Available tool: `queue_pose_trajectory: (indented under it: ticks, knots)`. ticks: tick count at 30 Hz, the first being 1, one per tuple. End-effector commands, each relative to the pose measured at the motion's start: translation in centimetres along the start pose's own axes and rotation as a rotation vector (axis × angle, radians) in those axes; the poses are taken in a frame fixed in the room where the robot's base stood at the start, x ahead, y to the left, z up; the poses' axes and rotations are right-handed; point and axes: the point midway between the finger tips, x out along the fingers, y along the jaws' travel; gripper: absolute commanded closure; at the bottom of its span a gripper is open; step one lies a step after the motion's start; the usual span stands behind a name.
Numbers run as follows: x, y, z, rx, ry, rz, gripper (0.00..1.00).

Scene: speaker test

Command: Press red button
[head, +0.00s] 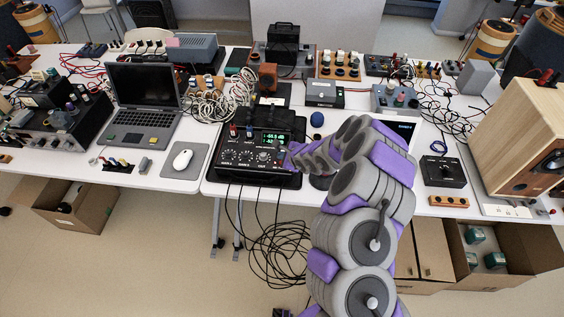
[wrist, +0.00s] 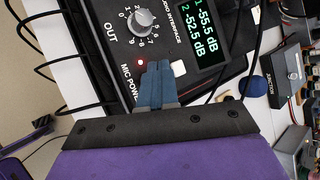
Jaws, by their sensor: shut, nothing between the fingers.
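A black audio interface (head: 228,162) stands at the front of the table, with knobs and a lit green display. In the wrist view its panel (wrist: 103,22) shows an OUT knob, a "MIC POWER" label and a small glowing red spot (wrist: 140,62). I cannot tell whether this spot is the red button or a lamp. In the head view my arm hides the fingertips.
An open laptop (head: 144,110) and a mouse (head: 182,159) are left of the interface. A blue ball (head: 317,119) stands behind it to the right. A black box with a knob (head: 443,171) and a wooden speaker (head: 520,140) are farther right. Loose cables hang below the table.

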Motion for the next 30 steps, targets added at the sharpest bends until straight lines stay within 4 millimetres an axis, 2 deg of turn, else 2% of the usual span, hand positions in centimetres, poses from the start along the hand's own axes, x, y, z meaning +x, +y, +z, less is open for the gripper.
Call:
queue_pose_trajectory:
  ticks: [30]
  knots:
    - [0.40,0.47,-0.46,0.000,0.000,0.000,1.00]
